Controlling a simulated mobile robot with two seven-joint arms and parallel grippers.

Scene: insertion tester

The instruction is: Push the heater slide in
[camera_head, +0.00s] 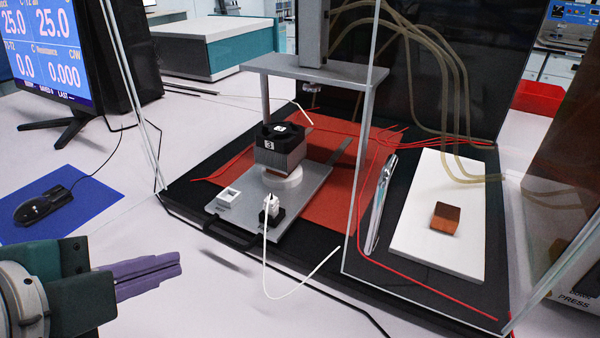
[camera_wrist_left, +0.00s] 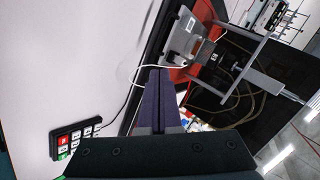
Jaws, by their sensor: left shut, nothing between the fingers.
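The heater slide (camera_head: 312,196) looks like the flat grey metal plate on the tester's black base. A finned block with a black fan on top (camera_head: 281,148), marked 3, stands over its back part on a white round piece. A small white connector with a white cable (camera_head: 271,207) sits near the plate's front edge. The slide also shows in the left wrist view (camera_wrist_left: 181,45). My left gripper (camera_head: 179,264), with purple fingers, is shut and empty, in front of and left of the slide, apart from it. The left wrist view shows its fingers (camera_wrist_left: 159,72). My right gripper is not in view.
Clear panels (camera_head: 385,130) and a grey metal frame (camera_head: 315,68) stand around the tester. A white slab with a copper block (camera_head: 445,218) lies at right. A mouse (camera_head: 42,206) lies on a blue mat at left. White table is free between the gripper and the base.

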